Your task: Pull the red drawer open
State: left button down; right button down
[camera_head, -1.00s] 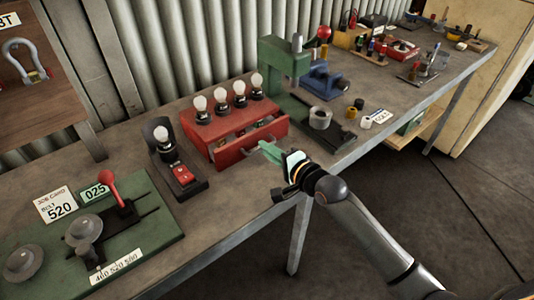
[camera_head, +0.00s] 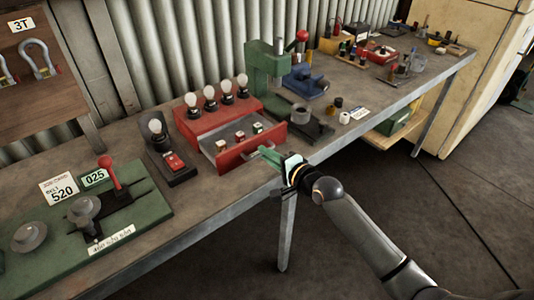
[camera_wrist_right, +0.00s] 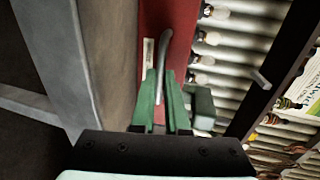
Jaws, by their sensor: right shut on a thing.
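The red drawer (camera_head: 234,160) sticks out toward me from a red box (camera_head: 196,126) with several white bulbs on top. It stands open, and small blocks (camera_head: 240,136) show inside on its grey floor. My right gripper (camera_head: 264,151) is at the drawer's front face with its green fingers. In the right wrist view the fingers (camera_wrist_right: 161,88) are closed around the curved grey handle (camera_wrist_right: 163,52) on the red front (camera_wrist_right: 152,22). My left gripper is not in view.
Left of the box stands a black stand with a bulb and red switch (camera_head: 175,161). A green board (camera_head: 140,205) with a red lever lies further left. Right of it are a green press (camera_head: 266,66) and small cups. The bench's front edge is below the drawer.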

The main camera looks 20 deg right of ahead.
jog(key=c, duration=0.9)
grip_release()
jog(key=shift+w, duration=0.1)
jog(key=v, duration=1.2)
jog(key=shift+s+r, duration=0.1)
jog(key=shift+s, duration=0.2)
jog(key=s+a+f+n+g+h, duration=0.1)
jog(key=s+a+f+n, duration=0.1)
jog(key=s+f+n, duration=0.3)
jog(key=s+a+f+n+g+h, duration=0.1)
jog(key=s+a+f+n+g, duration=0.1)
jog(key=s+f+n, duration=0.3)
jog(key=s+a+f+n+g+h, duration=0.1)
jog(key=s+a+f+n+g, duration=0.1)
jog(key=s+f+n, duration=0.4)
jog(key=shift+s+f, duration=0.6)
jog(key=shift+f, duration=0.65)
jog(key=shift+s+f, duration=0.55)
jog(key=shift+f, duration=0.7)
jog(key=shift+s+f, duration=0.6)
jog(key=shift+f, duration=0.65)
